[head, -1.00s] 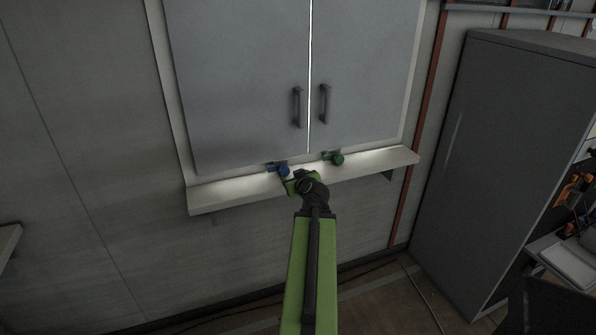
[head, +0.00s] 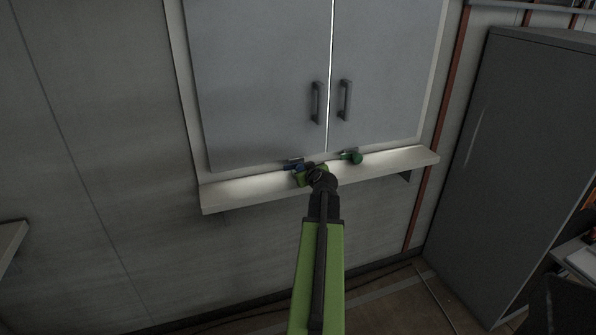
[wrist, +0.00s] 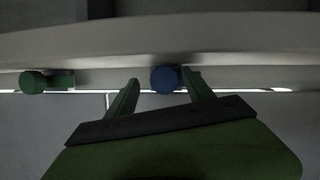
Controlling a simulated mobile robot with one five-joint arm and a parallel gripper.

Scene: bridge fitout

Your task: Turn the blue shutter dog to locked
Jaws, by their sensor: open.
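The blue shutter dog (head: 292,166) sits at the lower edge of the left shutter door, just above the ledge. In the head view my gripper (head: 306,174) covers most of it. In the wrist view the round blue knob (wrist: 165,80) shows between the fingertips of my gripper (wrist: 160,90), close to the right finger with a wider gap to the left one. My gripper is open. Whether a finger touches the knob, I cannot tell. How the dog's arm is turned is hidden.
A green dog (head: 356,158) sits to the right under the other door; it also shows at the left of the wrist view (wrist: 33,82). Two grey doors with handles (head: 317,103) rise above the pale ledge (head: 240,190). A grey cabinet (head: 505,150) stands at right.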

